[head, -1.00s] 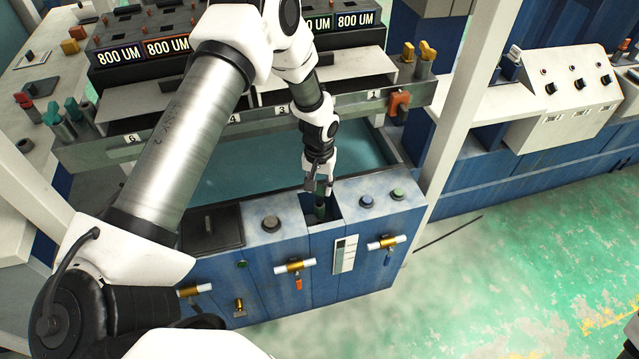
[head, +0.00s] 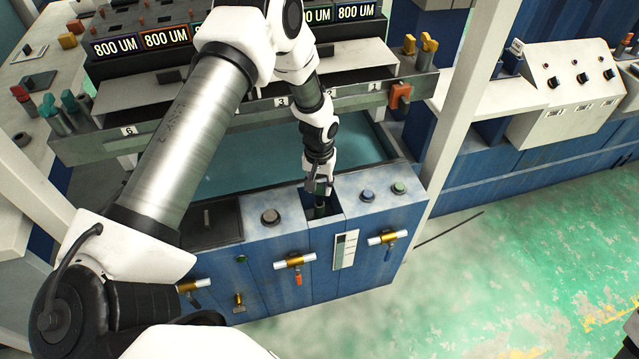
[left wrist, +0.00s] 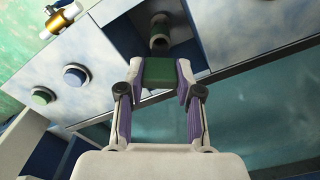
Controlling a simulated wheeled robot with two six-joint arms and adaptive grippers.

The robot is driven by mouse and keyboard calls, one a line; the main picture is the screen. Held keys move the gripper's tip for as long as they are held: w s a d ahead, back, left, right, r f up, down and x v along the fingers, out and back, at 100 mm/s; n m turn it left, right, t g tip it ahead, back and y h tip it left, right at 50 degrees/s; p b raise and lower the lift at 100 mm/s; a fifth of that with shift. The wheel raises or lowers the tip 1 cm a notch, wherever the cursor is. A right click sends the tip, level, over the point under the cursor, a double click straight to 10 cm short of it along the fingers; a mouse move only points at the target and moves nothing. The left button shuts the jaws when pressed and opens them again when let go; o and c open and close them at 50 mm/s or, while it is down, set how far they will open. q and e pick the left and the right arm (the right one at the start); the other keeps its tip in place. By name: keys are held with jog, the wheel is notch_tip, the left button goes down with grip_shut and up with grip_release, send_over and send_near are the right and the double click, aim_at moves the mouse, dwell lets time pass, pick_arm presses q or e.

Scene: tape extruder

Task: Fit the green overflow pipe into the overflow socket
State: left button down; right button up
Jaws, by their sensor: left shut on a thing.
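My left gripper (head: 319,189) is over the narrow open compartment in the top of the blue tank unit. It is shut on the green overflow pipe, whose green part (left wrist: 158,75) shows between the fingers in the left wrist view. In the head view only a small dark part of the pipe (head: 320,209) shows below the fingers. Beyond the fingertips, the left wrist view shows a short grey-green round piece with a dark opening (left wrist: 159,42) inside the compartment. I cannot tell whether the pipe is seated in the overflow socket. My right gripper is not in view.
The compartment walls (head: 308,208) stand close around the fingers. Round knobs (head: 367,196) sit on the top to the right, and brass valves (head: 295,262) on the front. The water tank (head: 250,165) lies behind, below a numbered rail (head: 330,96).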

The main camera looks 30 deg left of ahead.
aim_at(319, 194)
pick_arm(q)
jog(key=shift+f+b, duration=0.95)
jog(key=shift+f, duration=0.8)
jog(key=c, duration=0.7)
grip_release()
notch_tip(319, 194, up, 12)
jog(key=shift+r, duration=0.1)
